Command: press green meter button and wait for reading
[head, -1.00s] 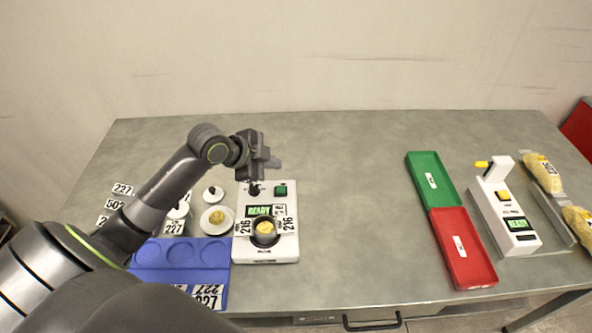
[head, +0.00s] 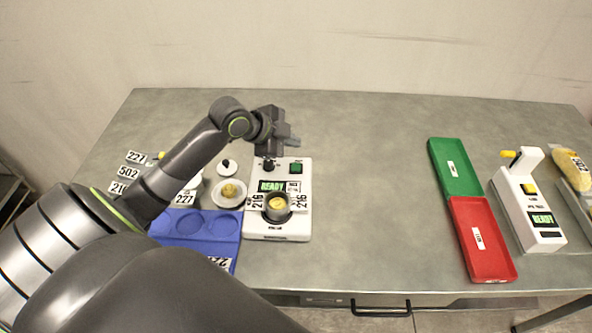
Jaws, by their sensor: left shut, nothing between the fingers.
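The white meter (head: 263,228) stands left of the middle of the table. Its green button (head: 296,168) is at the top right of its face, with a dark knob (head: 269,164) to the left. Its display (head: 272,186) reads READY. A round cup (head: 277,207) with yellow contents sits in the meter between labels marked 216. My left gripper (head: 292,141) is shut and empty, above and behind the meter's far edge, close to the green button; I see no contact with it. My right gripper is not in view.
A blue tray (head: 190,241) with round wells lies left of the meter, partly behind my arm. A white dish (head: 229,193) holds a yellow piece. Green (head: 454,167) and red (head: 483,242) trays lie right, beside another white device (head: 523,205). The table between is clear.

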